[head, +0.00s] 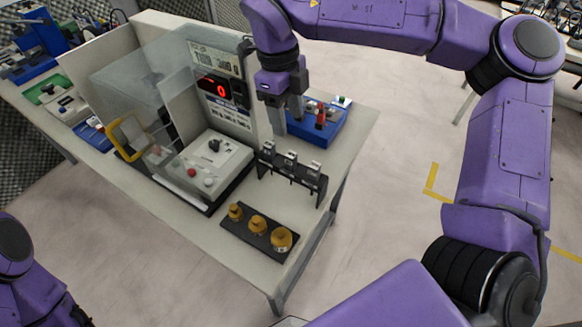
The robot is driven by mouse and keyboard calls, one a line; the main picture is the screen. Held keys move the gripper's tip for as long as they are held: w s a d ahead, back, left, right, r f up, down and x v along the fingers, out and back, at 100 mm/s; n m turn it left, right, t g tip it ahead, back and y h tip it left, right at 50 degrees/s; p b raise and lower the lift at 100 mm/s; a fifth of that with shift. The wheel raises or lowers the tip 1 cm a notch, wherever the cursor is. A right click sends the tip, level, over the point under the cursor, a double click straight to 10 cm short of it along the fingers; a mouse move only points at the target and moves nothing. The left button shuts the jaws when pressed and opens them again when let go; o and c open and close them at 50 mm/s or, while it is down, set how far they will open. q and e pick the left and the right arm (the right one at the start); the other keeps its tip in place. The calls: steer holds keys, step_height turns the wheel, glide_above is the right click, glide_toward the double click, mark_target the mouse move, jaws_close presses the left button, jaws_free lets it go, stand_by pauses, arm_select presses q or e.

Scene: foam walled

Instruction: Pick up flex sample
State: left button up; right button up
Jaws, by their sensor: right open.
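Three small grey-white pieces stand upright in a black rack (290,177) near the right edge of the table; the middle piece (291,156) shows clearly. I take these for the samples, but I cannot tell which is the flex sample. My right gripper (286,116) points down, open and empty, just behind and above the rack, apart from the pieces as far as I can tell. Part of my left arm shows at the lower left; its gripper is out of view.
A testing machine with a red display (214,88) and clear shield stands left of the rack. A blue fixture (330,128) with a red part sits behind the gripper. Brass weights on a black tray (232,222) stand in front. The table's right edge is close.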

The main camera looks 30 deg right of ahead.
mark_target(291, 154)
steer(key=shift+w+d+f+b, duration=0.15)
steer(key=shift+f+b, duration=0.15)
steer(key=shift+f, duration=0.35)
steer(key=shift+w+a+f+b, duration=0.15)
steer(key=shift+f+b, duration=0.1)
steer(key=shift+f, duration=0.35)
steer(key=f+p, duration=0.1)
steer(key=f, duration=0.5)
steer(key=s+f+p, duration=0.1)
steer(key=f, duration=0.2)
steer(key=shift+d+f+p, duration=0.3)
steer(key=shift+f, duration=0.05)
steer(key=shift+s+f, duration=0.1)
steer(key=shift+f, duration=0.2)
arm_select(q)
steer(key=shift+w+r, duration=0.15)
arm_select(e)
jaws_close()
